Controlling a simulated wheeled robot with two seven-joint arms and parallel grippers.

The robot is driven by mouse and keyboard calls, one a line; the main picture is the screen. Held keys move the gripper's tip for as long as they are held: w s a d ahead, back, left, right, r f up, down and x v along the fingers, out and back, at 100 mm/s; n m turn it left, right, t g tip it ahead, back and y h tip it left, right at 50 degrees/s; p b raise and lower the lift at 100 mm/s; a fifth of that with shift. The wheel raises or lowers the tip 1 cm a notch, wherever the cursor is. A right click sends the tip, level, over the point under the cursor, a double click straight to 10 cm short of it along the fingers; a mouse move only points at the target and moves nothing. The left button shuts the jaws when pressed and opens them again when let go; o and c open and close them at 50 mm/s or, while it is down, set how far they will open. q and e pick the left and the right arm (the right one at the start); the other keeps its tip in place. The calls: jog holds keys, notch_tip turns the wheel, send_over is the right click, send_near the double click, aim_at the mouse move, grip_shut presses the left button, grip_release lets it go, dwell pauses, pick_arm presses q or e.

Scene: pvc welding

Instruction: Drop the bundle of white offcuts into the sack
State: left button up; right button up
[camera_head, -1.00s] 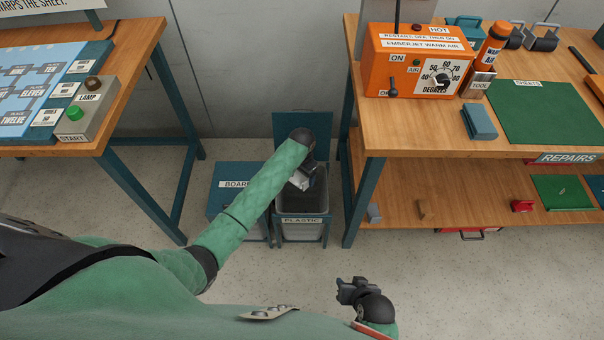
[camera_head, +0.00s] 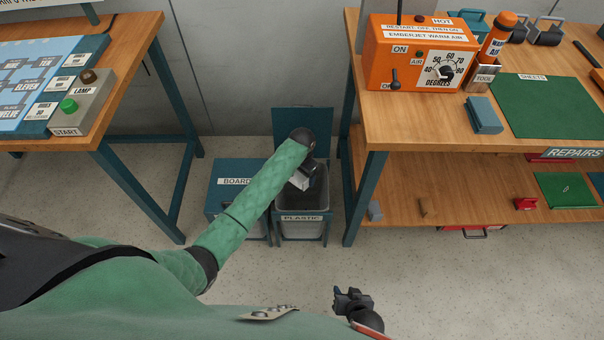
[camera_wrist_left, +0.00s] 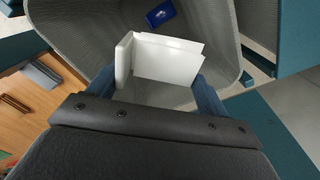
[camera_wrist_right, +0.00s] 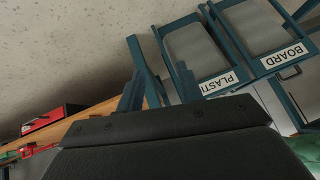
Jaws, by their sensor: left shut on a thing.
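The bundle of white offcuts (camera_wrist_left: 165,58) is between the fingers of my left gripper (camera_wrist_left: 160,90), which is shut on it. In the head view the bundle (camera_head: 300,181) shows below the left gripper (camera_head: 304,168), over the open mouth of the sack. The sack (camera_head: 317,197) is grey and hangs in a teal frame labelled PLASTIC, with its lid raised behind. In the left wrist view the grey sack wall (camera_wrist_left: 85,42) surrounds the bundle, and a blue piece lies deeper inside. My right gripper (camera_head: 350,298) is open and empty over the floor.
A teal BOARD bin (camera_head: 237,182) stands left of the sack. A workbench (camera_head: 405,135) with an orange heater box (camera_head: 415,55) is close on the right. Another table (camera_head: 130,45) is at the left. The floor in front is clear.

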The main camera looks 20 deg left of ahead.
aim_at(302, 175)
jog(key=shift+s+f, duration=0.1)
jog(key=shift+f, duration=0.05)
pick_arm(q)
jog(key=o, duration=1)
jog(key=shift+c, duration=0.2)
notch_tip(302, 175, up, 6)
jog(key=shift+r, duration=0.85)
pick_arm(e)
jog(key=r, duration=0.2)
jog(key=shift+w+r, duration=0.3)
jog(key=shift+w, duration=0.05)
jog(key=shift+s+f, duration=0.1)
jog(key=shift+f, duration=0.15)
